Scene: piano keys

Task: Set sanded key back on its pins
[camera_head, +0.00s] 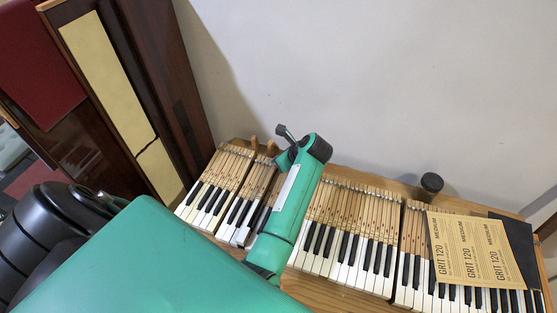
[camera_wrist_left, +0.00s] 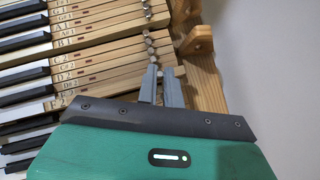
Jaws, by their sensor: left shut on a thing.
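The keyboard (camera_head: 345,240) runs across the head view, with pale wooden key sticks behind the white and black fronts. My left arm reaches over it and hides part of the keys. In the left wrist view my left gripper (camera_wrist_left: 160,74) has its two grey fingers close together at the back ends of the key sticks (camera_wrist_left: 110,75), beside a row of small round metal heads. It is shut on what looks like the back end of one wooden key; the fingers hide most of the grip. I cannot tell whether that key sits on its pins. My right gripper is out of view.
Yellow grit 120 sandpaper (camera_head: 470,250) lies over the right-hand keys, beside a black sheet (camera_head: 520,252). A dark round object (camera_head: 431,184) stands behind the keys. A wooden rail with upright blocks (camera_wrist_left: 198,50) is just beyond my fingers. A pale wall closes the back.

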